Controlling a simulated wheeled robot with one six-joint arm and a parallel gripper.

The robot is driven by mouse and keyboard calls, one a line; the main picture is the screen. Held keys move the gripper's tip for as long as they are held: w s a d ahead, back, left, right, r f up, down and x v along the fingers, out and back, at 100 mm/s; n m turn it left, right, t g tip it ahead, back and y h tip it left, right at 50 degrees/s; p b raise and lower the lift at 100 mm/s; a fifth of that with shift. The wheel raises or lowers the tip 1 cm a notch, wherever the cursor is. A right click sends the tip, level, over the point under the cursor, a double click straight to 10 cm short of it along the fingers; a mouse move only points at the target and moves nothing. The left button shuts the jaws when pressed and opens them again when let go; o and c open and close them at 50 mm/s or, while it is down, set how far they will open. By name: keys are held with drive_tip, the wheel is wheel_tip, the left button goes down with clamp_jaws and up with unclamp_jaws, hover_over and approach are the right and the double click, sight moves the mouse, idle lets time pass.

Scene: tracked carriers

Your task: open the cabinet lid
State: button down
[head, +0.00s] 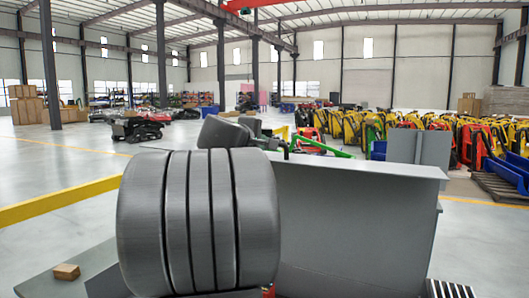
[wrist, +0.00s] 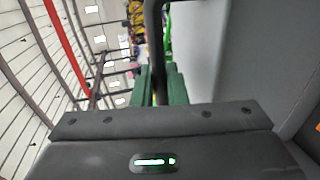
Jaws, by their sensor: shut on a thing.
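The grey cabinet (head: 350,235) stands at the centre right of the head view, with a flat ledge along its top. A smooth grey panel, seemingly of the cabinet or its lid, fills the right of the wrist view (wrist: 205,60). My gripper (wrist: 158,72) has its green fingers closed around a dark bar-like handle (wrist: 154,25), which runs up between them in the wrist view. In the head view my grey arm covers the left part of the cabinet and most of my gripper. I cannot tell how far the lid is open.
A small brown block (head: 66,271) lies on a grey surface at the lower left. Yellow and red machines (head: 430,140) stand in rows behind the cabinet, with a pallet (head: 500,188) at the right. The floor at the left is largely clear, crossed by a yellow rail (head: 60,201).

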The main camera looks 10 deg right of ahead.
drive_tip(key=shift+t+h, duration=0.4)
drive_tip(key=shift+t, duration=0.2)
drive_tip(key=s+a+b, duration=0.1)
drive_tip(key=b, duration=0.1)
drive_tip(key=s+a+f+b, duration=0.1)
drive_tip(key=b, duration=0.1)
drive_tip(key=s+a+b, duration=0.1)
drive_tip(key=s+b, duration=0.1)
drive_tip(key=b, duration=0.1)
drive_tip(key=shift+s+f, duration=0.1)
drive_tip(key=shift+f, duration=0.15)
drive_tip(key=c, duration=1.6)
unclamp_jaws()
drive_tip(key=shift+o, duration=0.2)
drive_tip(key=shift+r, duration=0.1)
drive_tip(key=b+v, duration=0.1)
drive_tip(key=v, duration=1.2)
drive_tip(key=shift+s+a, duration=0.15)
drive_tip(key=shift+s, duration=0.2)
